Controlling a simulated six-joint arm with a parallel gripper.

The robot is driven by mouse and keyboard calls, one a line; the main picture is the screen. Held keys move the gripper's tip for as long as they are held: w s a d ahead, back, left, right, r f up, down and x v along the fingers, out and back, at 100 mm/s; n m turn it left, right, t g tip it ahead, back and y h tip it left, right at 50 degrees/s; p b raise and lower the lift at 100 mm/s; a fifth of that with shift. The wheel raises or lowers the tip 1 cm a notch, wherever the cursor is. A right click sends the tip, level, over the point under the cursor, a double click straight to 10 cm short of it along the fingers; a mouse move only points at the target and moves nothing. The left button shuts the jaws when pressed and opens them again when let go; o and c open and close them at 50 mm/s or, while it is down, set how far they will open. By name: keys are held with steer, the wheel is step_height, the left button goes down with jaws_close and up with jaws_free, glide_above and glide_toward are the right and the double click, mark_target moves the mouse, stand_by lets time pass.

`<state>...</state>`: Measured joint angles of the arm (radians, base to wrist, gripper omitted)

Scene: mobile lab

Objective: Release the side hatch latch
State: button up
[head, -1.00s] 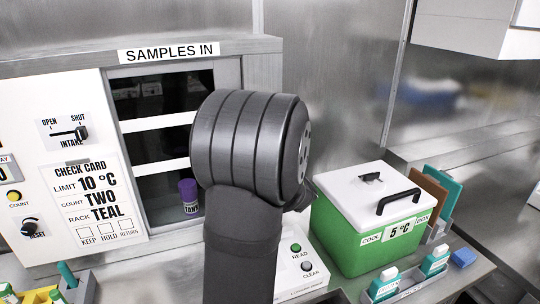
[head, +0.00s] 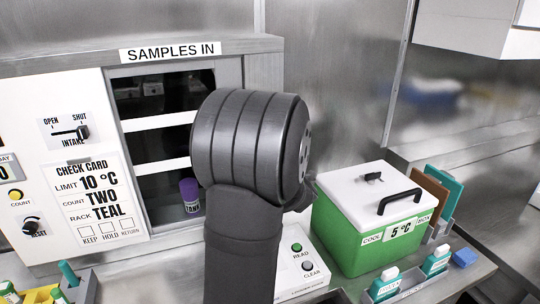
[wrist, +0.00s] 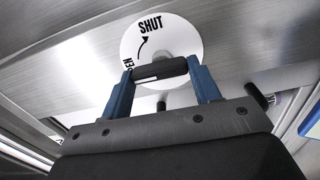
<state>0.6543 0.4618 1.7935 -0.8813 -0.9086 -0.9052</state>
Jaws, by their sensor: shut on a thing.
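In the wrist view, my gripper (wrist: 159,72) has its two blue fingers at the ends of a black latch handle (wrist: 160,69) with a pale stripe, and is shut on it. Behind the handle is a round white plate (wrist: 184,42) marked SHUT with a curved arrow; a partly hidden word at its left edge ends in "EN". The handle lies roughly across the plate, below the word SHUT. The plate is on a brushed metal panel (wrist: 70,62). In the head view, my own arm hides my gripper and the latch.
In the head view, a SAMPLES IN cabinet (head: 263,72) with a purple-capped tube (head: 190,193) stands at the left. A green cool box (head: 350,238) with a white lid stands right of my arm. Bottles (head: 436,262) and a blue block (head: 463,258) sit at the front right.

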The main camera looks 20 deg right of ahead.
stand_by(0.4)
steer(key=o, duration=1)
steer(key=s, duration=1.7)
steer(key=shift+s, duration=0.25)
steer(key=shift+w, duration=0.15)
